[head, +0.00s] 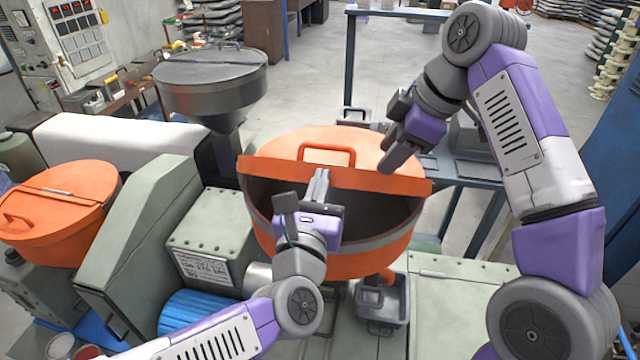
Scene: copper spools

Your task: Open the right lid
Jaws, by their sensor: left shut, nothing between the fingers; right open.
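The right lid (390,150) is the orange cover on the round orange drum (375,262) in the middle of the head view. Its handle (327,153) stands on the far part of the cover. The near part of the drum is uncovered, and a dark interior shows below a straight orange band (290,170). My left gripper (318,186) is shut and empty, in front of this band and over the opening. My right gripper (392,158) is open, at the right side of the lid, right of the handle. Contact with the lid cannot be told.
A second orange drum with a closed lid (55,205) stands at the left. A grey metal hopper (210,75) rises behind the green machine housing (140,230). A blue-framed table (480,170) stands right of the drum. Open floor (310,60) lies behind.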

